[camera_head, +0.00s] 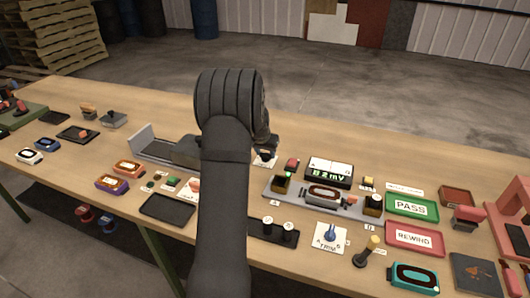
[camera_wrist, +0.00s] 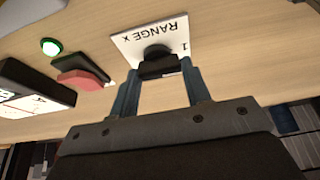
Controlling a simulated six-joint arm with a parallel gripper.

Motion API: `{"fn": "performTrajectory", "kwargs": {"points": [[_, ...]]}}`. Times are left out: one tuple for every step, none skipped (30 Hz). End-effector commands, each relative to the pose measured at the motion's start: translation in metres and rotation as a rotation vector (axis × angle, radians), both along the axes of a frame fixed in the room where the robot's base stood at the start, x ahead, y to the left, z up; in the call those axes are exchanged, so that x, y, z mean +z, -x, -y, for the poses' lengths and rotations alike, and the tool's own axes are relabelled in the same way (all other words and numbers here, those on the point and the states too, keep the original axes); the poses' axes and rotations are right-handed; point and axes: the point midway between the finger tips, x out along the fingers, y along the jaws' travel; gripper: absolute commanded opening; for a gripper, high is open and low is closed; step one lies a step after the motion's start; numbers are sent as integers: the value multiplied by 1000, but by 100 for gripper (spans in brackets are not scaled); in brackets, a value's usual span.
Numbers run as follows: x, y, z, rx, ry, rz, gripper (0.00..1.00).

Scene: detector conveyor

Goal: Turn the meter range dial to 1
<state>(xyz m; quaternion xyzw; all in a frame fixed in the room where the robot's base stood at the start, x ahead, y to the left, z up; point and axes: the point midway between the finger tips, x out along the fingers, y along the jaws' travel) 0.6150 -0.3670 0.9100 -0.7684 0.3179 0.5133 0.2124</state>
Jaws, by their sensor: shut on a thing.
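The range dial is a black knob (camera_wrist: 156,56) on a white card (camera_wrist: 128,42) printed "RANGE x" with a "1" near one corner; other marks are covered by the knob and my fingers. In the wrist view my gripper (camera_wrist: 160,69) has its two blue-grey fingers on either side of the knob's dark grip bar, shut on it. Where the dial points cannot be read. In the head view the white card (camera_head: 260,163) shows just right of my arm, which hides most of my gripper. The meter (camera_head: 328,172) has a lit green display ending in "mV".
A red block (camera_head: 292,164) stands between the dial and the meter. A grey conveyor (camera_head: 340,206) carries an oval-windowed device. In the wrist view a green lamp (camera_wrist: 50,46) is lit at left.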

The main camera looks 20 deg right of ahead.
Motion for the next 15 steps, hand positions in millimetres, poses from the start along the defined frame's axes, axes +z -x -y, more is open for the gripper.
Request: {"fn": "performTrajectory", "kwargs": {"points": [[0, 0, 0, 6, 0, -1, 21], [0, 0, 0, 9, 0, -1, 21], [0, 0, 0, 12, -1, 0, 21], [0, 0, 0, 13, -1, -1, 21], [0, 0, 0, 14, -1, 0, 21], [0, 0, -1, 15, -1, -1, 21], [0, 0, -1, 16, -1, -1, 21], [0, 0, -1, 16, -1, -1, 21], [0, 0, -1, 16, -1, -1, 21], [0, 0, -1, 16, -1, -1, 21], [0, 0, -1, 16, -1, -1, 21], [0, 0, -1, 16, -1, -1, 21], [0, 0, -1, 16, -1, -1, 21], [0, 0, -1, 16, -1, -1, 21], [0, 0, -1, 16, -1, -1, 48]]}}
